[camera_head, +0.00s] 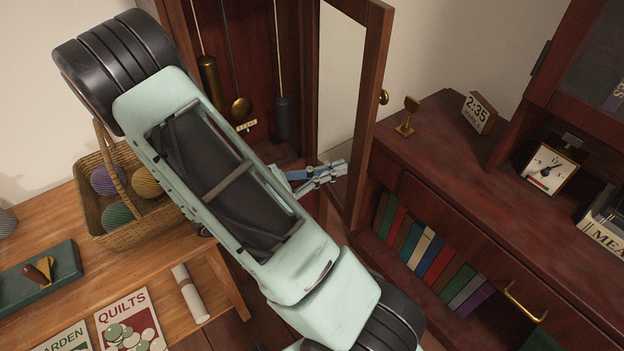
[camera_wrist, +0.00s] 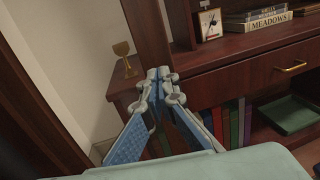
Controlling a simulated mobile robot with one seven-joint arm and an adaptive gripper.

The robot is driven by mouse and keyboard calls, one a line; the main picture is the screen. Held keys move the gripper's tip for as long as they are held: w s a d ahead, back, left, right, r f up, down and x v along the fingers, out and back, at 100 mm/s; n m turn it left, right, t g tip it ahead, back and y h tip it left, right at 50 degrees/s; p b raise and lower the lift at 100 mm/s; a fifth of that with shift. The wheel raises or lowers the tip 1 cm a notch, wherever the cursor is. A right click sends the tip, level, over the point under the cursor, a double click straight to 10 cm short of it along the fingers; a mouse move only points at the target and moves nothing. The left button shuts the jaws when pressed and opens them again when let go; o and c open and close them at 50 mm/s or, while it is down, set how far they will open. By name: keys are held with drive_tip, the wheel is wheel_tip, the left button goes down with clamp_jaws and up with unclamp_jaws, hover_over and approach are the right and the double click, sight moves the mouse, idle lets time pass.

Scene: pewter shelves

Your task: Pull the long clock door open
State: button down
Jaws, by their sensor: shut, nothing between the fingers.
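The long clock's tall case (camera_head: 292,70) stands at the top middle of the head view, its front open, with brass and dark weights and a pendulum showing inside. Its door (camera_head: 372,95) is a dark wood frame that stands swung out from the case. My gripper (camera_head: 343,168) is shut and empty and overlaps the lower part of the door's framed opening, on the side away from the knob. I cannot tell whether it touches the door. In the wrist view my gripper's fingertips (camera_wrist: 162,75) meet.
A wooden bench (camera_head: 40,229) with a yarn basket (camera_head: 103,240) is at left.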

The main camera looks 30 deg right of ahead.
drive_tip(key=shift+s+d, duration=0.1)
drive_tip(key=shift+d, duration=1.05)
drive_tip(key=shift+d, duration=0.25)
drive_tip(key=s+d+p, duration=0.1)
drive_tip(key=d, duration=0.5)
drive_tip(key=shift+d, duration=0.4)
drive_tip(key=shift+a, duration=0.1)
